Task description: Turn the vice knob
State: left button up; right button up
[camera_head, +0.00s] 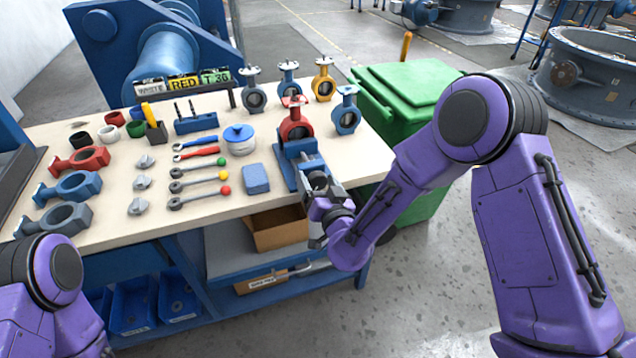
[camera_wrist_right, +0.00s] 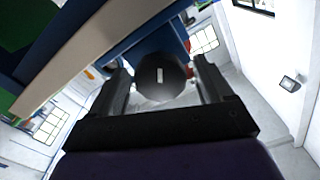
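A blue vice (camera_head: 287,176) sits at the front right edge of the workbench, with a red butterfly valve (camera_head: 295,131) standing at its far end. Its round dark knob (camera_head: 318,180) faces the front, partly hidden by my right gripper (camera_head: 322,208). In the right wrist view the knob (camera_wrist_right: 160,76) appears as a dark disc with a short pale upright mark. It lies between the two fingers of my right gripper (camera_wrist_right: 162,84), which stand apart with narrow gaps beside it; I see no clear contact. Of my left arm only purple links show at the bottom left; its gripper is out of view.
The bench top (camera_head: 110,185) holds several valves, hand tools, a blue-lidded pot (camera_head: 239,140) and a blue block (camera_head: 256,179). A green bin (camera_head: 405,95) stands right of the bench. A cardboard box (camera_head: 280,232) sits on the shelf below. The floor in front is free.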

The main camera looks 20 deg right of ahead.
jog(key=s+b, duration=0.2)
jog(key=s, duration=0.8)
jog(key=shift+s+d, duration=0.2)
jog(key=shift+s, duration=0.05)
jog(key=s+d+f+m+g+h+p, duration=0.1)
jog(key=s+d+f+g, duration=0.35)
jog(key=f, duration=0.45)
jog(key=s+d+f+m+g+h+p, duration=0.1)
jog(key=s+d+f+g, duration=0.2)
jog(key=s+f+g, duration=0.45)
jog(key=s+d+f+g+h, duration=0.1)
jog(key=s+d+f, duration=0.1)
jog(key=s+f, duration=0.2)
jog(key=s+d+f+g+h, duration=0.1)
jog(key=s+d+f, duration=0.2)
jog(key=s, duration=0.7)
notch_tip(320, 180, down, 3)
jog(key=shift+s+d+r+m+g+p, duration=0.2)
jog(key=shift+m+g+p, duration=0.1)
jog(key=shift+g+p, duration=0.15)
